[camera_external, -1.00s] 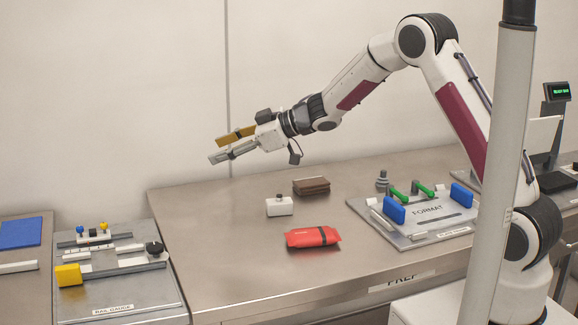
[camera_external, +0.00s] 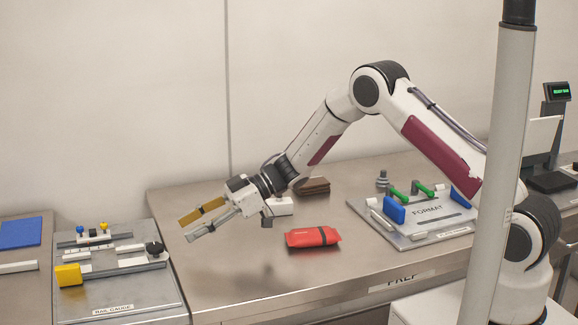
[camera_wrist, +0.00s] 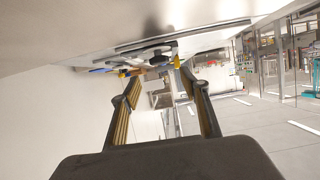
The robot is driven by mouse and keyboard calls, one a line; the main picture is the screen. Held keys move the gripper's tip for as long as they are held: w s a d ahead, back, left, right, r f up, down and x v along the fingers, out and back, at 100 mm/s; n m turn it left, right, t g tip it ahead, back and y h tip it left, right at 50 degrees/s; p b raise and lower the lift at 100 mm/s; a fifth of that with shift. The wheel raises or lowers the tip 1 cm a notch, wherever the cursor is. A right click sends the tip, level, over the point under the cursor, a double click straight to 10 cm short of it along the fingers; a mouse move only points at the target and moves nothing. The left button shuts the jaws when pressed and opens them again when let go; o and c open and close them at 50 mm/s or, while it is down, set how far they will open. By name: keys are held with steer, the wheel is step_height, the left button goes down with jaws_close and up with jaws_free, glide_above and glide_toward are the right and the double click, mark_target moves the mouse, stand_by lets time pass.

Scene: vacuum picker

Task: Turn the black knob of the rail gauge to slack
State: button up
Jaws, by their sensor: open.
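The rail gauge (camera_external: 125,293) is a grey plate at the left with rails, a yellow block (camera_external: 69,275) and a label. Its black knob (camera_external: 154,249) stands at the right end of the front rail. My gripper (camera_external: 186,228) is open and empty, to the right of the knob and above the bench, apart from it. In the wrist view my gripper's fingers (camera_wrist: 150,82) spread to both sides, with the gauge beyond them, seen at a steep tilt. The knob's setting is too small to read.
A red pouch (camera_external: 313,237), a white block (camera_external: 280,206) and a brown stack (camera_external: 313,186) lie on the steel bench. The format plate (camera_external: 425,234) with blue blocks and green handles is at the right. A grey post (camera_external: 496,150) stands in front of my arm.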

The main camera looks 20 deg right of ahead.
mark_target(151, 249)
steer(key=shift+a, duration=0.1)
steer(key=shift+x, duration=3.8)
steer(key=shift+f, duration=0.1)
steer(key=c, duration=1.1)
